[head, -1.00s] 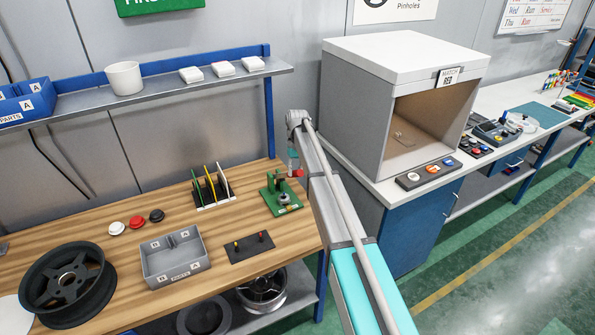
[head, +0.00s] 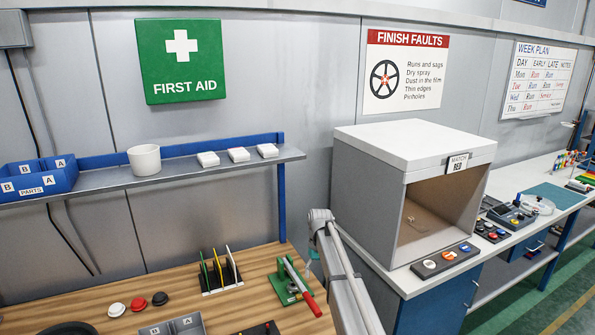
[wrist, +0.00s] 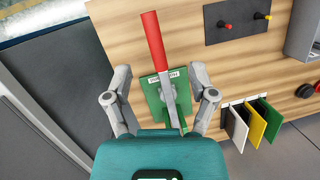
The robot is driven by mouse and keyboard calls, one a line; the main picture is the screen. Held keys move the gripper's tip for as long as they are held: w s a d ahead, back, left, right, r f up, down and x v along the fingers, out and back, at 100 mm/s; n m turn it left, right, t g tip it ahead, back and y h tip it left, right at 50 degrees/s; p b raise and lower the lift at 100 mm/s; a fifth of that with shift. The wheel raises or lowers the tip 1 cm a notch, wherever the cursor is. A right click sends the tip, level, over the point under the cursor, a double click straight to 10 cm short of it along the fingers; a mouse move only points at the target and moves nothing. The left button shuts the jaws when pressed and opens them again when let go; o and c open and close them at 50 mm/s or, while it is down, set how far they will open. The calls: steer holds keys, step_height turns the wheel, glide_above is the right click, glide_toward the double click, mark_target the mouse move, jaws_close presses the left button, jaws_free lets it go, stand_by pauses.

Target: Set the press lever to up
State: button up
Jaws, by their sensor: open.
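The press is a green stand (head: 285,291) on the wooden bench, left of my arm in the head view. Its lever has a grey rod and a long red handle (head: 311,303), slanting down towards the bench's front in that view. In the wrist view the green press base (wrist: 152,92) lies beneath the lever, and the red handle (wrist: 153,42) points to the top of the picture. My gripper (wrist: 160,72) is open, with one finger on each side of the lever. I see no clear contact. In the head view the fingers are mostly hidden.
A rack with upright coloured plates (head: 220,273) stands left of the press. A black panel with red and yellow knobs (wrist: 238,20) lies on the bench. A grey parts tray (head: 172,326) is farther left. A large grey booth (head: 375,205) stands right of my arm.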

steer(key=s+d+f+m+t+b, duration=0.1)
steer(key=s+d, duration=0.2)
steer(key=s, duration=0.6)
steer(key=s+d+f+m+t+b, duration=0.1)
steer(key=s+d, duration=0.2)
steer(key=s, duration=0.7)
steer(key=s+d+f+m+t+b, duration=0.1)
steer(key=s+d, duration=0.3)
steer(key=s, duration=0.5)
steer(key=shift+s+f+h, duration=0.3)
steer(key=shift+f, duration=0.2)
steer(key=shift+d, duration=0.1)
